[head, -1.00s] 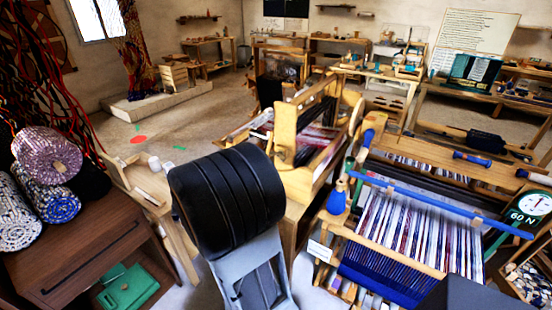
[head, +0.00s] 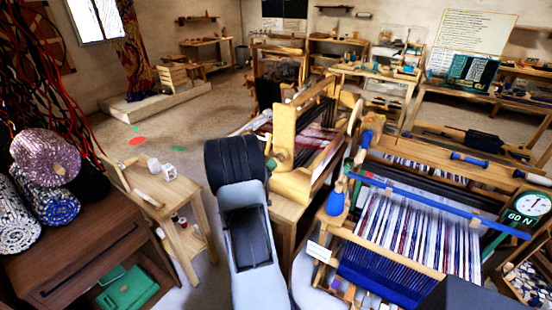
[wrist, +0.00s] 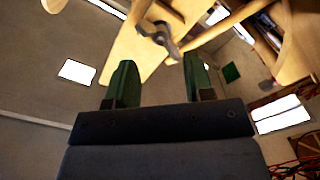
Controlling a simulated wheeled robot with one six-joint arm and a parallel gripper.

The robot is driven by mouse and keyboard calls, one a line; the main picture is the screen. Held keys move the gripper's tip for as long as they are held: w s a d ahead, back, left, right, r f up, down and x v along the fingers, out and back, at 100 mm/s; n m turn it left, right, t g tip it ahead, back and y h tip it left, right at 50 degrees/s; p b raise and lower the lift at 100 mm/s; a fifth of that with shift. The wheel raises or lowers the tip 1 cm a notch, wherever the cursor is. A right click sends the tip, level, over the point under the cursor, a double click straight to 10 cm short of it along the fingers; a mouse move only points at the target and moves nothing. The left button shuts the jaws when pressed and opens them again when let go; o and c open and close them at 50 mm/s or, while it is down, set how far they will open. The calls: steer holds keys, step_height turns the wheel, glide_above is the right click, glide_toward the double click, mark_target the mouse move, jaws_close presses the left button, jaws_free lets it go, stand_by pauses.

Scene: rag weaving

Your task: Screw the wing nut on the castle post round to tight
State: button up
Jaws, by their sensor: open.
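The wing nut (wrist: 160,36) is grey metal with two lobes. In the wrist view it sits on the face of a pale wooden post (wrist: 136,58), above and between my fingertips. My gripper (wrist: 157,72) has two green fingers, spread apart with nothing between them. The nut appears beyond the tips, and I see no contact. In the head view the castle post (head: 284,132) stands upright on the middle loom, just right of my black wrist. My wrist and arm hide most of the gripper there, and the nut cannot be made out clearly.
A small wooden table (head: 166,190) with white cups stands left of my arm. A brown cabinet (head: 95,250) with rag rolls is at left. Open floor lies behind the small table.

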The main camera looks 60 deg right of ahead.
mark_target(277, 158)
steer(key=shift+d+p, duration=0.35)
steer(key=shift+d, duration=2.85)
steer(key=shift+c, duration=0.5)
jaws_close()
